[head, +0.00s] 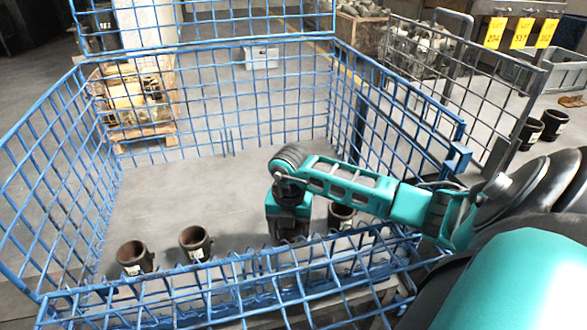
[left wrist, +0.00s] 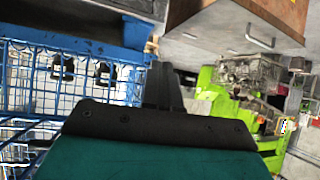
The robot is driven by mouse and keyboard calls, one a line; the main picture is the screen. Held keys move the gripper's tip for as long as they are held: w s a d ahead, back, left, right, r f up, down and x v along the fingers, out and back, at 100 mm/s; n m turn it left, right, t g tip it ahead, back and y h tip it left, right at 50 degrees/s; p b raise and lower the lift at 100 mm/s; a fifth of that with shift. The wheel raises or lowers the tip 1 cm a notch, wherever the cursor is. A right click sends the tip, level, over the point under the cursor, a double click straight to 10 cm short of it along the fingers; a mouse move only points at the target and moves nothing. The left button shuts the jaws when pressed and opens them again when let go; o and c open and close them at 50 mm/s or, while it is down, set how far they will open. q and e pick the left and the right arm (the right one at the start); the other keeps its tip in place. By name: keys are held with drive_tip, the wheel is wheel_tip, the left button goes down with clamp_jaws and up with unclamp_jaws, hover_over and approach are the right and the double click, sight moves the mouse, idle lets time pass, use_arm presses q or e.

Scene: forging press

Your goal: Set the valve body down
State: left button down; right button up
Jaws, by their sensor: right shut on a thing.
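My right gripper (head: 290,237) points down inside the blue wire cage (head: 232,270), low behind its front mesh. It is shut on a valve body that is mostly hidden by the gripper and mesh, so I cannot tell whether it touches the floor of the cage. Three dark, cup-like valve bodies with pale labels stand upright in the cage: one at the left (head: 135,257), one beside it (head: 195,243), and one just right of the gripper (head: 342,216). My left gripper (left wrist: 163,85) shows only as a dark finger shape; its opening is unclear.
The front mesh and the right mesh wall (head: 400,125) are close to my right arm. The back half of the cage is bare. More dark cups (head: 553,123) stand outside at right. A loaded pallet (head: 132,105) is behind the cage. A green machine (left wrist: 215,110) shows in the left wrist view.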

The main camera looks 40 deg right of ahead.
idle(0.3)
drive_tip(key=shift+f, duration=0.2)
drive_tip(key=o, duration=1.4)
